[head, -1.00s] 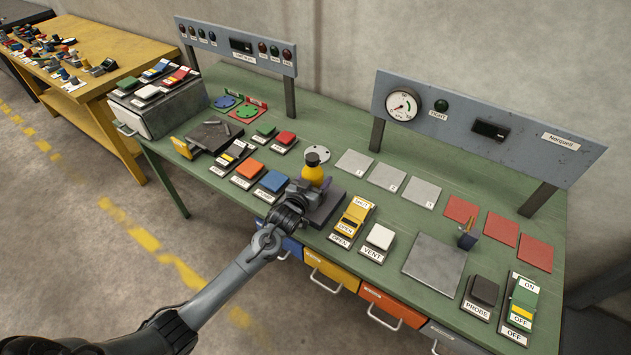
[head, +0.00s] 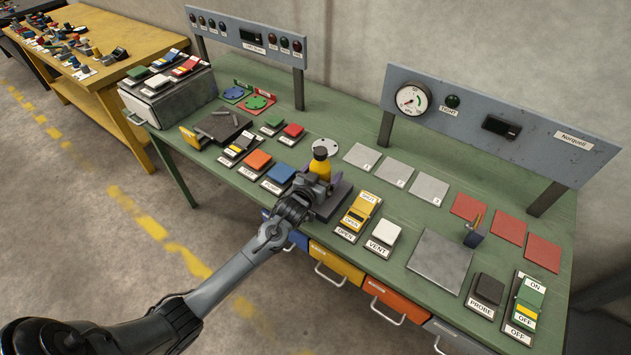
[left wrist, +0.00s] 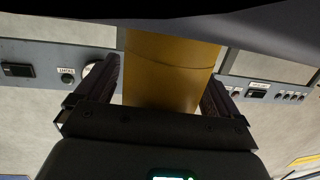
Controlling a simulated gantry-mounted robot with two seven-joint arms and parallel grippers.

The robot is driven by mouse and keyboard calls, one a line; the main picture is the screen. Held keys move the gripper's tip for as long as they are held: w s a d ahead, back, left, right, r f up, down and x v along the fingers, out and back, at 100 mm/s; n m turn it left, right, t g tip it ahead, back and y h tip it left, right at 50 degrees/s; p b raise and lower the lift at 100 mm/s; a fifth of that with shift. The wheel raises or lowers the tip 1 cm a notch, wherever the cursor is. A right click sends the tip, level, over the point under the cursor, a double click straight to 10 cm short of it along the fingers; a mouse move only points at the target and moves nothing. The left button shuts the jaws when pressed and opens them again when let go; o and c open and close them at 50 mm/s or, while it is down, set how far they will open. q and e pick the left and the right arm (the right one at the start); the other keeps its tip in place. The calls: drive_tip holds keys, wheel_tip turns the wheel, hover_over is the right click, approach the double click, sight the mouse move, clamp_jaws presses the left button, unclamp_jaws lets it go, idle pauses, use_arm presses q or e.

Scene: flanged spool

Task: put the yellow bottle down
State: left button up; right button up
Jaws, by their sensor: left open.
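My left gripper (head: 321,178) reaches in from the front and is open, with one finger on each side of the bottle. In the left wrist view the bottle's yellow body (left wrist: 168,70) fills the space between the two fingers (left wrist: 165,95). My right gripper is not in view.
Left of the pad are the blue switch (head: 280,173) and orange switch (head: 258,159). To the right are a yellow switch (head: 361,208) and the white VENT switch (head: 385,233). A bare grey plate (head: 440,262) lies farther right.

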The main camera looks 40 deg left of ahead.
use_arm(q)
drive_tip(key=s+d+m+g+h, duration=0.1)
drive_tip(key=s+d+g, duration=0.3)
drive_tip(key=s, duration=0.8)
drive_tip(key=s+d+f+m+g+h+p, duration=0.1)
drive_tip(key=s+d+g, duration=0.3)
drive_tip(key=s+d, duration=0.4)
drive_tip(key=s+d+f+m+g+h+p, duration=0.1)
drive_tip(key=s+d+g, duration=0.3)
drive_tip(key=s, duration=1.4)
drive_tip(key=shift+d+m+h, duration=0.4)
drive_tip(key=shift+d+m, duration=0.4)
drive_tip(key=shift+d, duration=0.3)
